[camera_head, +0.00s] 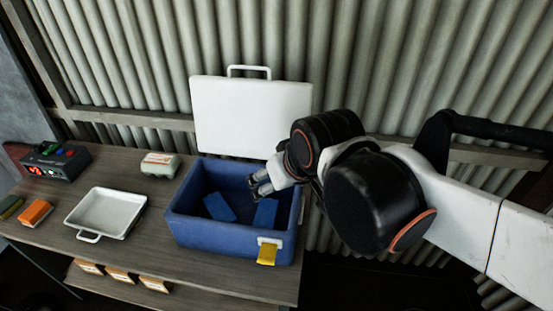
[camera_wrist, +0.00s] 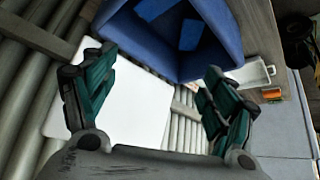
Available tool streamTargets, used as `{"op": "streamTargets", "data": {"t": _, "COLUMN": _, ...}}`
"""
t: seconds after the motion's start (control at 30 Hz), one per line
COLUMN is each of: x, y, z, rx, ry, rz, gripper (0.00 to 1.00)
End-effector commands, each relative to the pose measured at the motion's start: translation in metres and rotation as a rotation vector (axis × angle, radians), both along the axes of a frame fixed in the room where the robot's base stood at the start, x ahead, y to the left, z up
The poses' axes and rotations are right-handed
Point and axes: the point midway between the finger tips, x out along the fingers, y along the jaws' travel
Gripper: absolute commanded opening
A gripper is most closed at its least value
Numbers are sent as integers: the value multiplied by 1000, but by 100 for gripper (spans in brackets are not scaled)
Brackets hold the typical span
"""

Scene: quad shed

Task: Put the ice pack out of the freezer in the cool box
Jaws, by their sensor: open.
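The cool box (camera_head: 190,232) is a dark blue open box on the wooden table, with its white lid (camera_head: 250,115) raised behind it. Two bright blue flat slabs that look like ice packs lie inside, one at the left (camera_head: 219,207) and one at the right (camera_head: 265,213). The box (camera_wrist: 222,62) and both slabs also show in the wrist view. My gripper (camera_head: 262,183) is open and empty, over the right part of the box. In the wrist view its fingers (camera_wrist: 158,72) stand wide apart with nothing between them. I cannot make out a freezer.
A white tray (camera_head: 92,232) lies left of the box, with a small white-and-green item (camera_head: 160,165) behind it. A dark device with lit red digits (camera_head: 54,163) and an orange block (camera_head: 36,213) are farther left. A yellow tag (camera_head: 267,254) hangs on the box front.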

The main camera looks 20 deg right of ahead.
Motion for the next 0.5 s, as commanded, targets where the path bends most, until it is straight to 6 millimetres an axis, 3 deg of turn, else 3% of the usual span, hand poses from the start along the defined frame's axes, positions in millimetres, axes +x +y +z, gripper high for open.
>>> {"op": "streamTargets", "data": {"t": 0.2, "x": -30, "y": -9, "z": 2, "rx": 0, "ry": -26, "rz": -24, "gripper": 78}}
{"op": "streamTargets", "data": {"t": 0.5, "x": -37, "y": -12, "z": 3, "rx": 0, "ry": -34, "rz": -29, "gripper": 78}}
